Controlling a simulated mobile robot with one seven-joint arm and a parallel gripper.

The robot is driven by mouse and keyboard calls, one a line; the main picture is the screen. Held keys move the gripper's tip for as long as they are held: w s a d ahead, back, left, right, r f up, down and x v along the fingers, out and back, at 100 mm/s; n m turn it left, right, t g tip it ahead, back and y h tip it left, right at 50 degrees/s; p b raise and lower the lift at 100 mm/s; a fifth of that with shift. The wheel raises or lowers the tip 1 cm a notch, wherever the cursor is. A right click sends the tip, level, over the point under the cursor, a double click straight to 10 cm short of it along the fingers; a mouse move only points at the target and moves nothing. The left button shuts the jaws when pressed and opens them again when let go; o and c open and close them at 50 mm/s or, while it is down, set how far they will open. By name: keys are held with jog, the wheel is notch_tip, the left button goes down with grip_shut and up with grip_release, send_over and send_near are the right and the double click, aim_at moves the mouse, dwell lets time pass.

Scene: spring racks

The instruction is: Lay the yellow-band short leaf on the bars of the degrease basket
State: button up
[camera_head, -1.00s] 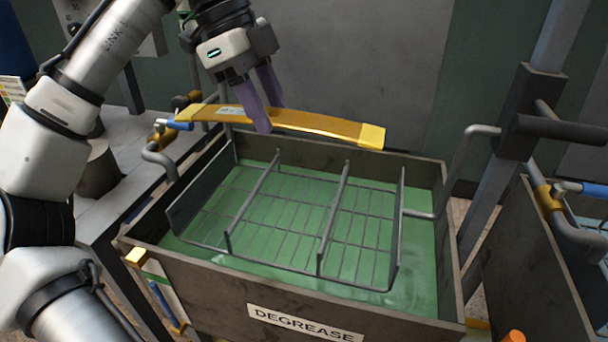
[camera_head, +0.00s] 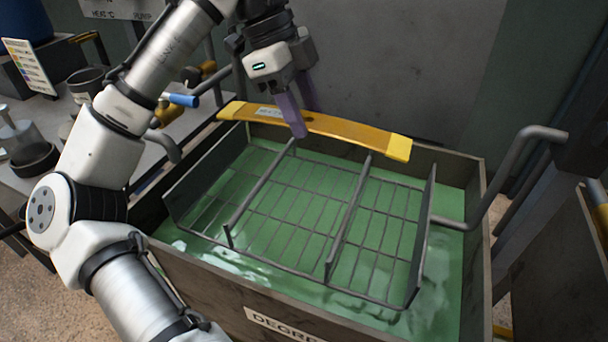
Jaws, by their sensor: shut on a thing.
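The yellow-band short leaf (camera_head: 345,131) is a long, slightly bowed amber strip with brighter yellow ends and a small pale label. My gripper (camera_head: 296,118) is shut on it near its middle, with purple fingers across it. The leaf spans left to right above the far part of the degrease basket (camera_head: 270,186). The basket is a grey wire grid with raised cross bars, sitting in a tank of green liquid. Whether the leaf touches the bars cannot be told; it looks above them. Part of the leaf behind the fingers is hidden.
The brown tank wall (camera_head: 225,290) with a DEGREDASE-type label rings the basket. A bent grey handle (camera_head: 520,150) rises at the right. A bench (camera_head: 60,180) with a blue-handled valve (camera_head: 181,100) and containers stands left. The basket's near part is clear.

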aim_at(277, 114)
notch_tip(277, 114, down, 12)
jog(key=shift+f, duration=0.1)
dwell(0.4)
jog(key=shift+f+b, duration=0.3)
jog(key=shift+f, duration=0.1)
jog(key=o, duration=1.3)
jog(key=shift+r, duration=0.45)
jog(key=p+v, duration=0.1)
jog(key=v, duration=1.1)
jog(key=shift+s+f, duration=0.1)
jog(key=shift+s, duration=0.05)
